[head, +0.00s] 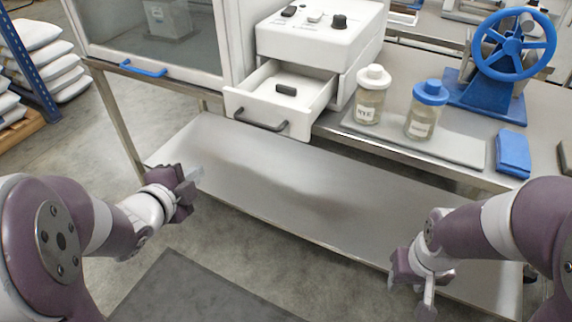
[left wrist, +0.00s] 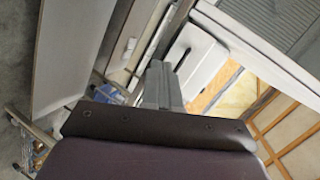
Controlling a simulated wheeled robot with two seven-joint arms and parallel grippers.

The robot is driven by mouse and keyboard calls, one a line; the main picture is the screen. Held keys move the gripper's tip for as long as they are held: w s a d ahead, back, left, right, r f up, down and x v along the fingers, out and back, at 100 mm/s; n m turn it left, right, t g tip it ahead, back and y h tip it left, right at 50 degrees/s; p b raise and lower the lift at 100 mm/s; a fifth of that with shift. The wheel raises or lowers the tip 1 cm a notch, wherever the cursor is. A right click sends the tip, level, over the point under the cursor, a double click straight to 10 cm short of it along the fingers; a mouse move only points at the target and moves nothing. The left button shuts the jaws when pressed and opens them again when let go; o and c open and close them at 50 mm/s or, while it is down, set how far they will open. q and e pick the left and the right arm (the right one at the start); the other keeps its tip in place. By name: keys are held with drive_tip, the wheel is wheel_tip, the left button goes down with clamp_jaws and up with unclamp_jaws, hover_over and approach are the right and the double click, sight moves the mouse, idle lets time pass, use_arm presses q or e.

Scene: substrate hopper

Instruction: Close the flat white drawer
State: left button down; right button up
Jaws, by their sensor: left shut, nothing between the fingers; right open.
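The flat white drawer (head: 300,119) stands pulled out from the white bench unit (head: 322,42) in the head view. It has a dark bar handle (head: 261,124) on its front, and a small black object (head: 286,90) lies inside it. My left gripper (head: 196,174) is shut and empty, below and to the left of the drawer front, apart from it. Its closed fingers also show in the left wrist view (left wrist: 160,84). My right gripper (head: 428,292) is open and empty at the lower right, far from the drawer.
Right of the drawer, a white-lidded jar (head: 369,98) and a blue-lidded jar (head: 425,112) stand on a tray (head: 462,149). A blue handwheel device (head: 508,50) and a blue block (head: 513,152) are further right. A glass-fronted cabinet (head: 150,45) stands left. The lower shelf (head: 290,185) is bare.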

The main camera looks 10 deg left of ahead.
use_arm(q)
drive_tip(key=d+r+m+t+h, duration=0.1)
drive_tip(key=d+r+m+h, duration=0.2)
drive_tip(key=d+r+m, duration=0.15)
drive_tip(key=b, duration=0.1)
approach(256, 125)
drive_tip(key=shift+m, duration=0.45)
drive_tip(key=x, duration=0.7)
drive_tip(key=shift+f, duration=0.1)
drive_tip(key=shift+s, duration=0.1)
use_arm(e)
drive_tip(key=shift+a+f, duration=0.15)
drive_tip(key=shift+f, duration=0.1)
